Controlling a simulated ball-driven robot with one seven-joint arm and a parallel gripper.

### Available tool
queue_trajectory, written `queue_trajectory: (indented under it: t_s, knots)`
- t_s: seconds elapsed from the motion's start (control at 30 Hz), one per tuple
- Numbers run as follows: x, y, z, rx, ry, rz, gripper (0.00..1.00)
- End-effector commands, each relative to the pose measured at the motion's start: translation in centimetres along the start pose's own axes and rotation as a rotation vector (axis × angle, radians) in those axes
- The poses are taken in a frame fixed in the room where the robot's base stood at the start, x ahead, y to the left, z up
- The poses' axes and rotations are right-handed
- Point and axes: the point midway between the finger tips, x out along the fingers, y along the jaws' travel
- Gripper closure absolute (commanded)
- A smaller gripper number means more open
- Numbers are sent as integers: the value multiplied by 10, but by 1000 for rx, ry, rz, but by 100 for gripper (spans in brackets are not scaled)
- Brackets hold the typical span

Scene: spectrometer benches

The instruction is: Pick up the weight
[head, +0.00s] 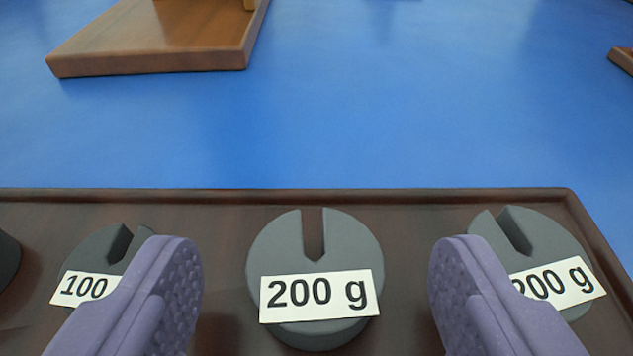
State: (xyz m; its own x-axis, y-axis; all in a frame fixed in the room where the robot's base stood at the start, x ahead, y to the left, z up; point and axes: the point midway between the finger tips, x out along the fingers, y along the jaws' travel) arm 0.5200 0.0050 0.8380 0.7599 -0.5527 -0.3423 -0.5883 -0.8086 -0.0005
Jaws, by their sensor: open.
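Several dark grey slotted weights sit in a dark brown tray (420,203). The middle weight (275,250) carries a white "200 g" label (318,294), and its slot points away from me. My gripper (315,268) is open, with one purple ridged finger on each side of the middle weight and a gap on both sides. The left finger partly covers a weight labelled "100" (95,247). The right finger partly covers another "200 g" weight (555,235). Nothing is between the fingers except the view of the middle weight; whether they are down at its height I cannot tell.
Another dark weight (6,258) is cut off at the left edge. The tray has a raised rim. Beyond it is a clear blue surface (330,120). A wooden base (155,50) stands at the upper left, and a wooden corner (622,58) shows at the right edge.

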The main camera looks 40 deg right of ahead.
Motion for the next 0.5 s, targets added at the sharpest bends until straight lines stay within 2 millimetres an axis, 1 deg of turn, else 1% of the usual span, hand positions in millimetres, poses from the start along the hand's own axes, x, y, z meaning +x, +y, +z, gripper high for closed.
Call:
queue_trajectory:
  t_s: [0.03, 0.1, 0.33, 0.37, 0.4, 0.47, 0.5]
  knots:
    - [7, 1, 1, 0, 0, 1, 26]
    - [12, 0, 1, -1, 0, 0, 26]
    - [13, 0, 0, -1, -1, 0, 26]
    - [13, 0, 0, -1, -1, 0, 33]
    - [13, 0, 0, -1, -1, 0, 42]
    - [13, 0, 0, -1, -1, 0, 56]
    - [13, 0, 0, -1, -1, 0, 65]
